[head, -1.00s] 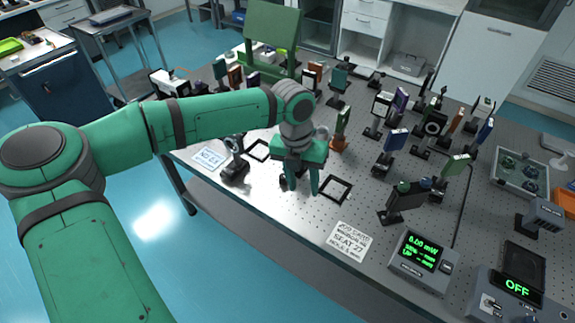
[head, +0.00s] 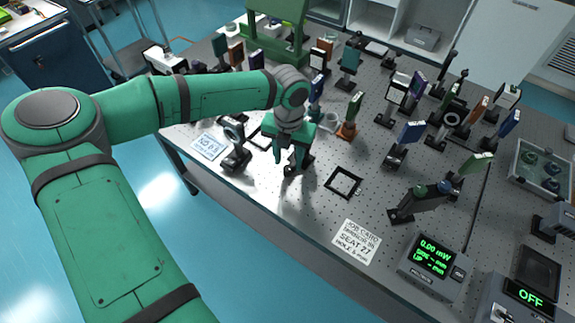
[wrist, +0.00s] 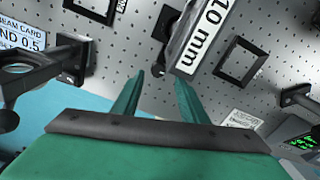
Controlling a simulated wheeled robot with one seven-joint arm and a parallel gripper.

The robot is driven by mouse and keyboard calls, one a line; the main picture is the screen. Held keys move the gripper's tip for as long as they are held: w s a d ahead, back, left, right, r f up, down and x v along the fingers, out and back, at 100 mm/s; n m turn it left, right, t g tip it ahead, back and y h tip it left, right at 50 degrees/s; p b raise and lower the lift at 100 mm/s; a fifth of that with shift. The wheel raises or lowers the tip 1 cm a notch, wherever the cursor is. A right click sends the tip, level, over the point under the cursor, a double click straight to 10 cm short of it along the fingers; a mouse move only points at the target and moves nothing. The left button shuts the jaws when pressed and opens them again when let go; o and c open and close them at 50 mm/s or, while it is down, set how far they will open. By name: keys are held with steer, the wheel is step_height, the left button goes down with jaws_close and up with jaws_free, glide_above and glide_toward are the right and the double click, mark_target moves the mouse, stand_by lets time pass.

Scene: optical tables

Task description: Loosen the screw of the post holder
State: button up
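My gripper (head: 288,163) points down over the front part of the optical table (head: 300,205). In the wrist view its two green fingers (wrist: 160,80) are apart with nothing between the tips. A black post holder (wrist: 165,22) stands just beyond the fingertips in the wrist view. A white plate marked "10 mm" (wrist: 205,35) covers part of it, and I cannot make out its screw. In the head view only a dark part of the holder (head: 303,165) shows behind the fingers. I cannot tell whether a finger touches it.
A ring mount (head: 235,135) stands close on the left, also in the wrist view (wrist: 30,72). Power meter (head: 436,262) stands front right. Many mounted optics crowd the back.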

mark_target(286, 169)
steer(key=shift+w+a+f, duration=0.1)
steer(key=shift+a+f, duration=0.05)
steer(key=shift+f, duration=1.85)
jaws_close()
steer(key=shift+w, duration=0.1)
steer(key=shift+m, duration=1.7)
steer(key=shift+a+m, duration=0.1)
steer(key=shift+m, duration=1.2)
